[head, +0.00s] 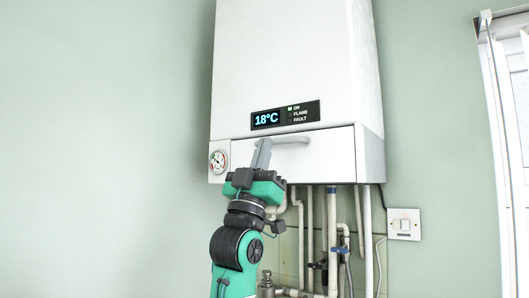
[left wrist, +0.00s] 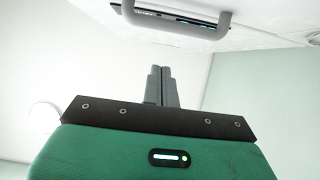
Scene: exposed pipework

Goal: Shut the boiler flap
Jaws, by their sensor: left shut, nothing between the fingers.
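The white boiler (head: 295,65) hangs on the wall. Its flap (head: 325,155) is the lower front panel, upright and looking level with the boiler front; a small gap cannot be ruled out. The flap's grey bar handle (head: 293,140) runs along its upper part, and it also shows in the left wrist view (left wrist: 172,20). My left gripper (head: 262,153) is shut and empty, its fingers pointing up in front of the flap by the handle's left end. In the left wrist view the fingertips (left wrist: 160,70) are apart from the handle. My right gripper is out of view.
A round gauge (head: 218,161) sits left of the flap. Several pipes (head: 332,230) with valves run down below the boiler. A wall switch (head: 404,224) is at the right, and a window (head: 510,100) beyond it. The wall at the left is clear.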

